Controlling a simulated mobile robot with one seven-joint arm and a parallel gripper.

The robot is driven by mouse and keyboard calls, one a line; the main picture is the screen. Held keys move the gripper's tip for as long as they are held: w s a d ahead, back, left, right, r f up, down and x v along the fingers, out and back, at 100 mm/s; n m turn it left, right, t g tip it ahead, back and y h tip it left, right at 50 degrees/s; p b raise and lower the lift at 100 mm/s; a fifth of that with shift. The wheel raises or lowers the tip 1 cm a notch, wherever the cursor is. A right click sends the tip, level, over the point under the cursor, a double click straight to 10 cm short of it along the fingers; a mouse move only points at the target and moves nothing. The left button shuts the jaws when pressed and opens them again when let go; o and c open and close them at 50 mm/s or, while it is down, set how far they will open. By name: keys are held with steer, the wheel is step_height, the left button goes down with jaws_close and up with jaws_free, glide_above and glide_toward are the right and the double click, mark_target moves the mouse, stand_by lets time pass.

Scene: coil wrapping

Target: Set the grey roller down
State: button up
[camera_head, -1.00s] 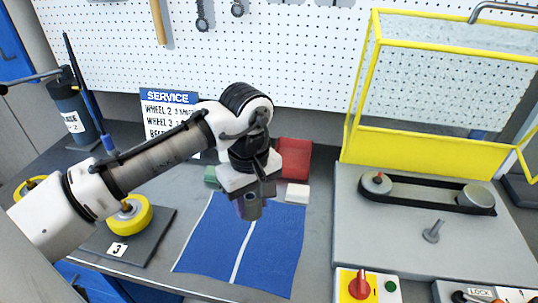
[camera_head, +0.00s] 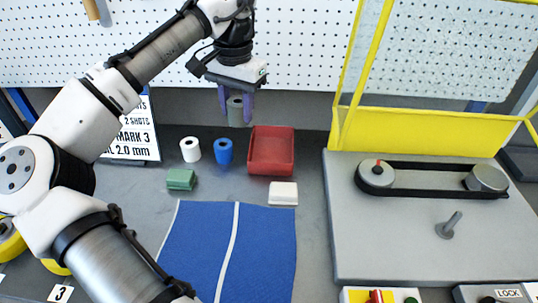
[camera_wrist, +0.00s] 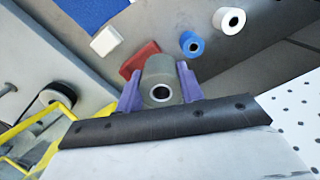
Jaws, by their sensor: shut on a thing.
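The grey roller (camera_head: 236,110) is held between the two purple fingers of my gripper (camera_head: 236,100), upright and raised above the back of the bench, near the pegboard. In the wrist view the grey roller (camera_wrist: 160,84) shows its end with a dark bore, a purple finger of my gripper (camera_wrist: 160,92) on each side. A white roller (camera_head: 190,149) and a blue roller (camera_head: 223,150) stand on the bench below and to the left of it. They also show in the wrist view, the white one (camera_wrist: 229,21) and the blue one (camera_wrist: 192,44).
A red tray (camera_head: 271,172) sits to the right of the blue roller. A green block (camera_head: 181,180) and a white block (camera_head: 283,193) lie nearer, by the blue mat (camera_head: 265,245). A belt machine (camera_head: 400,230) with a yellow guard (camera_head: 420,126) stands to the right.

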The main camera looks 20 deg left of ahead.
steer(key=w+d+r+m, duration=0.4)
steer(key=w+d+m, duration=0.1)
steer(key=m, duration=0.2)
steer(key=p, duration=0.2)
glide_toward(269, 151)
steer(key=s+f, duration=0.3)
steer(key=s+d+f, duration=0.1)
steer(key=f, duration=0.1)
steer(key=shift+s+f, duration=0.2)
steer(key=shift+f, duration=0.05)
steer(key=o, duration=0.6)
steer(key=shift+f, duration=0.15)
steer(key=shift+o, duration=1.1)
step_height(269, 151, up, 12)
steer(key=b, duration=0.2)
steer(key=shift+r+m, duration=0.2)
steer(key=shift+m, duration=0.1)
